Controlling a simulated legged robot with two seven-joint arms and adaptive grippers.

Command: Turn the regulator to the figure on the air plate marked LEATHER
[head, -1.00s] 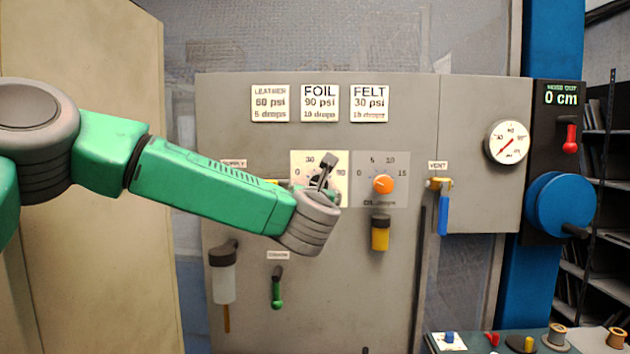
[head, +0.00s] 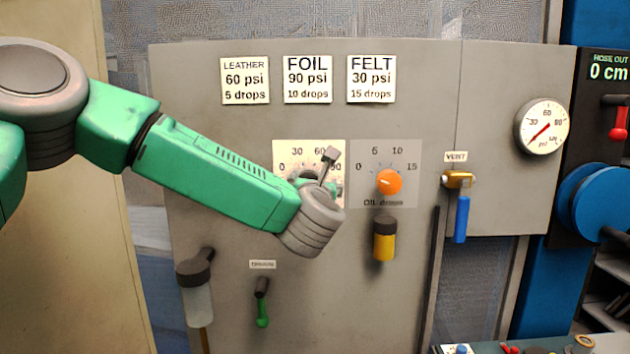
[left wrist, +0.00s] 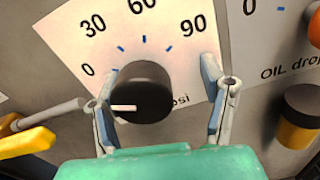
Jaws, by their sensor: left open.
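The regulator is a black knob (left wrist: 146,90) on a white plate (left wrist: 60,28) marked 0, 30, 60, 90 psi. Its white pointer line points left, just below the 0 mark. In the head view my left gripper (head: 322,172) is in front of the regulator plate (head: 280,149) and hides most of the knob. In the left wrist view my left gripper (left wrist: 161,66) is open with one finger on each side of the knob; contact is not clear. The LEATHER air plate (head: 245,80) reads 60 psi, 5 drops. My right gripper is not in view.
The orange oil dial (head: 389,182) is close right of the regulator, with a yellow cup (head: 384,240) below it. The vent valve (head: 459,205) has a blue handle. The gauge (head: 542,126) needle points low left. FOIL (head: 307,79) and FELT (head: 371,79) plates hang beside LEATHER.

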